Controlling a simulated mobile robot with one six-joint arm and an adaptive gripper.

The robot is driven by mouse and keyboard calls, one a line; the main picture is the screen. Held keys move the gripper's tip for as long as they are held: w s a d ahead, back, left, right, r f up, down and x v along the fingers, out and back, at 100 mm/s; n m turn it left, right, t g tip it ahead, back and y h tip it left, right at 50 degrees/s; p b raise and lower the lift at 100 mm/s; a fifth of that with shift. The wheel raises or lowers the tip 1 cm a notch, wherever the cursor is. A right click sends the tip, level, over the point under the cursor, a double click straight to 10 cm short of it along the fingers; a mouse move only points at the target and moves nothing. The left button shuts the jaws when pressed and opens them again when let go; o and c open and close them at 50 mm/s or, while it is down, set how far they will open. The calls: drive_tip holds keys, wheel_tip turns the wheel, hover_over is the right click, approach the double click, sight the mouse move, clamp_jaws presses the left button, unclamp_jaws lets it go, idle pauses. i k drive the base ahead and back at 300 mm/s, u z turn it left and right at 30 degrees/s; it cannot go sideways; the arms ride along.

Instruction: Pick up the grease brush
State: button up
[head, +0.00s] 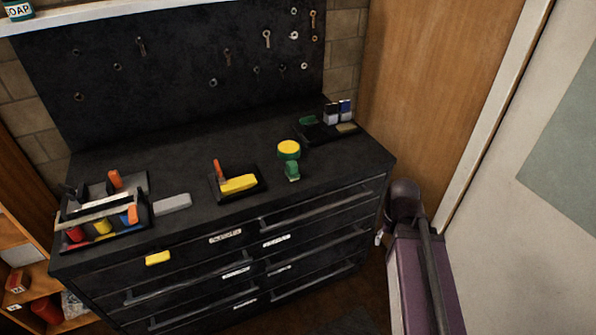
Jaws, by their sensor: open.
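No thing in the head view is clearly marked as the grease brush. A small black tray (229,196) on the dark cabinet top holds an upright orange-handled piece (218,168) and a yellow block (239,184). The orange-handled piece may be the brush, but it is too small to be sure. A green tin with a yellow top (289,149) stands to its right, with a small green piece (292,171) in front of it. My gripper cannot be made out in this view.
A black caddy (140,227) with coloured tools stands at the left of the cabinet top (190,165), beside a grey block (173,203). Another dark tray (345,138) with bottles is at the back right. A pegboard (180,70) rises behind.

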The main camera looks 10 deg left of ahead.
sight(292, 170)
drive_tip(key=z, duration=0.1)
drive_tip(key=k, duration=1)
drive_tip(key=u, duration=0.6)
drive_tip(key=i, duration=1)
